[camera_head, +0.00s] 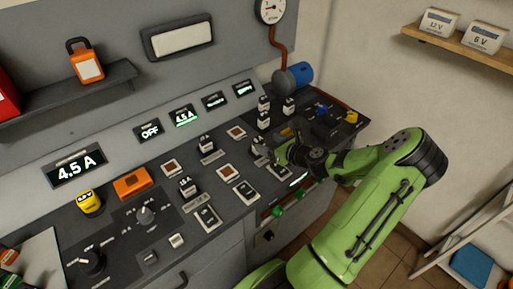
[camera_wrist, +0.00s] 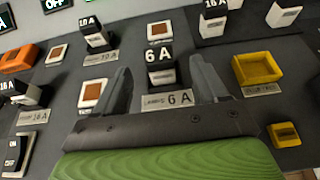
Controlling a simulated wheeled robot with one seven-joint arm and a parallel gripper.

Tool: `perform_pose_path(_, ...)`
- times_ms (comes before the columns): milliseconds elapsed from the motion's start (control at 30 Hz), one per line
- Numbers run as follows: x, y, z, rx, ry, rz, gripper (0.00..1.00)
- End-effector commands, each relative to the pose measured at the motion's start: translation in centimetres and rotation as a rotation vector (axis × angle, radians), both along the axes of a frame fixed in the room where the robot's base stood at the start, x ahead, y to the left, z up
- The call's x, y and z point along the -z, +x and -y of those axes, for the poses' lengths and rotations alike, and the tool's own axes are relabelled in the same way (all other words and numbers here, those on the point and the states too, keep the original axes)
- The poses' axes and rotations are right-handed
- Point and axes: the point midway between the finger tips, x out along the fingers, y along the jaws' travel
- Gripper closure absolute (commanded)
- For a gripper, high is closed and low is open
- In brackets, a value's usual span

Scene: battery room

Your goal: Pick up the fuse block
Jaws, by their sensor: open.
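Several black-and-white fuse blocks stand on the dark sloping panel. In the wrist view, a block marked 6 A (camera_wrist: 161,54) stands upright behind a 6 A label plate (camera_wrist: 167,100), between my gripper's fingers. My gripper (camera_wrist: 160,68) is open, with a finger on each side of this block and visible space around it. In the head view, my gripper (camera_head: 266,149) is low over the panel's right half and hides much of that spot. A 10 A block (camera_wrist: 97,35) stands to the left, and a 16 A block (camera_wrist: 213,22) stands behind to the right.
Square white sockets with brown centres, one here (camera_wrist: 159,31), lie nearby. Further left are an orange box (camera_head: 131,183), a yellow block (camera_head: 89,202) and a rotary knob (camera_head: 146,214). A blue motor-like cylinder (camera_head: 300,73) stands behind.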

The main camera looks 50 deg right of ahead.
Motion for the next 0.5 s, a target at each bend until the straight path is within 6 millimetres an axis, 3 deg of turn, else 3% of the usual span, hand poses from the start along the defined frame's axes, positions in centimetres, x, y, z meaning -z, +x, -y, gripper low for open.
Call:
perform_pose_path(100, 1.1, 2.2, 0.2, -0.003, 0.0, 0.0, 0.28)
perform_pose_path(500, 3.6, 7.6, 0.6, -0.002, -0.002, -0.002, 0.28)
